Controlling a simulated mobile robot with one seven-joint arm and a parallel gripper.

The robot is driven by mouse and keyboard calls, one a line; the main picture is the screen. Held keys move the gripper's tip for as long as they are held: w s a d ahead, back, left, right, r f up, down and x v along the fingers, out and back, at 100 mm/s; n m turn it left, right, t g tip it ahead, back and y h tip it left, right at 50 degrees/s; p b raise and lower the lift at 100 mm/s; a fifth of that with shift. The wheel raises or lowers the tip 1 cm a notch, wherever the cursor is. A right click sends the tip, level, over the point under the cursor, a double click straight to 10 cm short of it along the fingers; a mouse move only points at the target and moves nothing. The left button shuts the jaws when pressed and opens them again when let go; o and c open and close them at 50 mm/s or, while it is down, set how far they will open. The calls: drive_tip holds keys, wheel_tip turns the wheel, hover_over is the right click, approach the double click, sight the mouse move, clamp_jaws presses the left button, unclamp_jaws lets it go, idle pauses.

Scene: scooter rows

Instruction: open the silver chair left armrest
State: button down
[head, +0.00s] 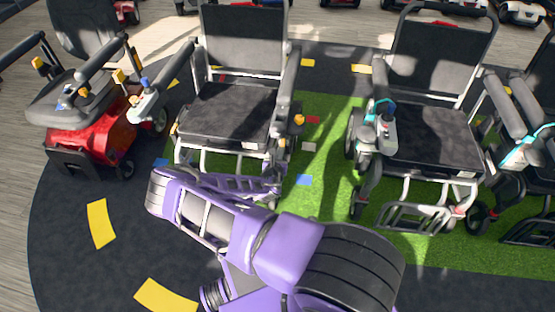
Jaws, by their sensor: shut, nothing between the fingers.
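The silver-framed chair (232,112) with a black seat and backrest stands at centre left, facing me. Its armrest on the picture's right (290,76) is a dark padded bar running forward from the backrest, with an orange knob (298,120) near its front end. My purple arm comes up from the bottom. My gripper (272,187) seems to be low by the chair's front right corner, below the armrest. It is shut and empty. Its fingertips are hard to make out, and whether it touches the frame is unclear.
A red scooter (88,132) stands at the left. Another silver-framed chair with teal parts (430,135) stands right of centre, and a further one is cut off at the right edge. A strip of green mat (325,150) lies free between the two chairs. Dark floor with yellow marks is clear at lower left.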

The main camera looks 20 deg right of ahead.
drive_tip(key=shift+w+d+r+p, duration=0.15)
drive_tip(key=shift+r+p, duration=0.25)
drive_tip(key=shift+r, duration=0.55)
drive_tip(key=shift+w+r+p, duration=0.1)
drive_tip(key=shift+r+p, duration=0.25)
drive_tip(key=shift+r, duration=0.6)
